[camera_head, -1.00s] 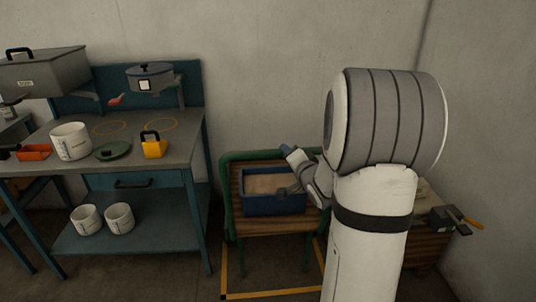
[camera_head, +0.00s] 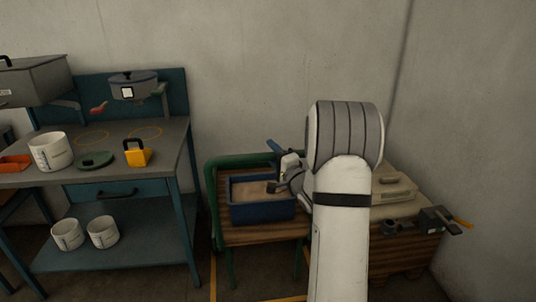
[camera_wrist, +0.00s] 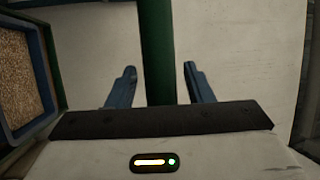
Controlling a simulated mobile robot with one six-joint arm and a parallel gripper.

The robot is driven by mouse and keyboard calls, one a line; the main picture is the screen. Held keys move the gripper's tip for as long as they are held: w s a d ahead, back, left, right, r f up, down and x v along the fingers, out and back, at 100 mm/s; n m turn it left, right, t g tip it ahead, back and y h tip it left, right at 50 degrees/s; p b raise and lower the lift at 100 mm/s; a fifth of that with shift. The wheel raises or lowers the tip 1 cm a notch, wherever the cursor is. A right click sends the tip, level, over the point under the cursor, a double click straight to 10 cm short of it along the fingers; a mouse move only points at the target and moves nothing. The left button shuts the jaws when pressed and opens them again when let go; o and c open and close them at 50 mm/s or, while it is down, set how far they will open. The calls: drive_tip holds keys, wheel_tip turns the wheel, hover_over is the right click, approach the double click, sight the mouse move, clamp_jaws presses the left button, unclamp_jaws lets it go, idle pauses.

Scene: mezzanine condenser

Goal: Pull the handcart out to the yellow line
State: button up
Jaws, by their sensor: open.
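The handcart has a green tube frame (camera_head: 212,197) and a wooden deck (camera_head: 250,234). A blue bin (camera_head: 262,212) with grainy tan contents sits on the deck, and it also shows at the left of the wrist view (camera_wrist: 58,120). My gripper (camera_head: 277,165) is above the cart's right rear, partly hidden by my arm. In the wrist view a green bar (camera_wrist: 157,50) runs between the two open blue fingers (camera_wrist: 160,68), with a gap on both sides. The yellow line (camera_head: 213,278) shows on the floor beside and in front of the cart, partly cut off by the picture's bottom edge.
A blue workbench (camera_head: 125,220) with pots stands left of the cart. A wooden crate (camera_head: 405,250) stands to the right, with a dark tool (camera_head: 432,220) on it. The wall (camera_head: 280,70) is close behind. A strip of floor between bench and cart is free.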

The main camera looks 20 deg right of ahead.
drive_tip(key=shift+w+r, duration=0.1)
drive_tip(key=shift+w, duration=0.3)
drive_tip(key=shift+c, duration=0.5)
clamp_jaws()
